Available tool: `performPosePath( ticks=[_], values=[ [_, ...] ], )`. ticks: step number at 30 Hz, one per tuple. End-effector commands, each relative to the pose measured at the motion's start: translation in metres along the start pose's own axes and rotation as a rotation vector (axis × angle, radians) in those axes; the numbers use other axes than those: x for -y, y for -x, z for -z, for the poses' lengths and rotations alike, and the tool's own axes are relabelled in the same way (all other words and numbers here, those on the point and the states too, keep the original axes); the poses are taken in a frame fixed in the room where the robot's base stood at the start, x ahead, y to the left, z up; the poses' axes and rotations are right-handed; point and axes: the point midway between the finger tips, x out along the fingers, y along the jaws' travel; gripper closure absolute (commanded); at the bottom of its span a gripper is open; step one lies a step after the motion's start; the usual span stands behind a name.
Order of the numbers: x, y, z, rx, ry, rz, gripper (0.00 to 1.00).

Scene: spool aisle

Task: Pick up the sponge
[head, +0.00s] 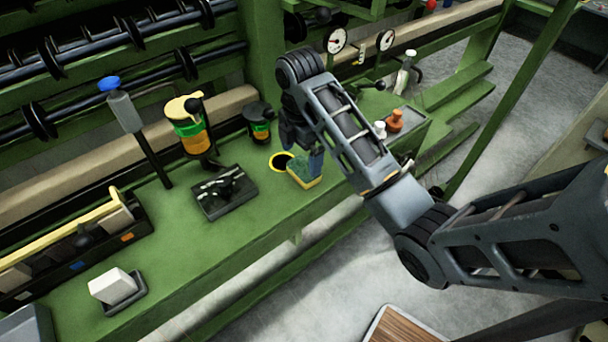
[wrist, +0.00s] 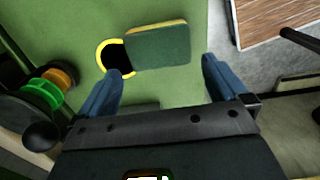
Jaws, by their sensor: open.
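The sponge (head: 304,172) is a small yellow and green block on the green bench top, near its front edge. In the wrist view the sponge (wrist: 157,46) shows its dark green top with a yellow edge, beyond my fingertips. It lies right beside a yellow-rimmed round hole. My gripper (head: 301,148) is just above the sponge in the head view, partly hiding it. In the wrist view my gripper (wrist: 160,82) has its two blue fingers wide apart with nothing between them.
The yellow-rimmed hole (head: 279,161) is left of the sponge. A black tray with dark parts (head: 224,191), a yellow-topped container (head: 190,125) and a smaller dark jar (head: 259,120) stand further left. Orange and white pieces (head: 396,120) stand at right. The bench's front edge is close.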

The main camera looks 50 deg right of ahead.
Motion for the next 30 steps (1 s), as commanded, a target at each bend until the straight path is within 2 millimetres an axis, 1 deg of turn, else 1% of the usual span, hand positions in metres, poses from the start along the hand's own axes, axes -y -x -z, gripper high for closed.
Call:
performPosePath(
  ticks=[12,15,21,23,30],
  values=[
    [0.000,-0.048,-0.006,0.000,-0.003,0.001,0.00],
    [0.000,-0.053,-0.005,0.000,-0.002,-0.001,0.00],
    [0.000,-0.053,-0.005,0.000,-0.001,-0.001,0.00],
    [0.000,-0.053,-0.005,0.000,-0.001,-0.001,0.05],
    [0.000,-0.053,-0.005,0.000,-0.001,-0.001,0.28]
  ],
)
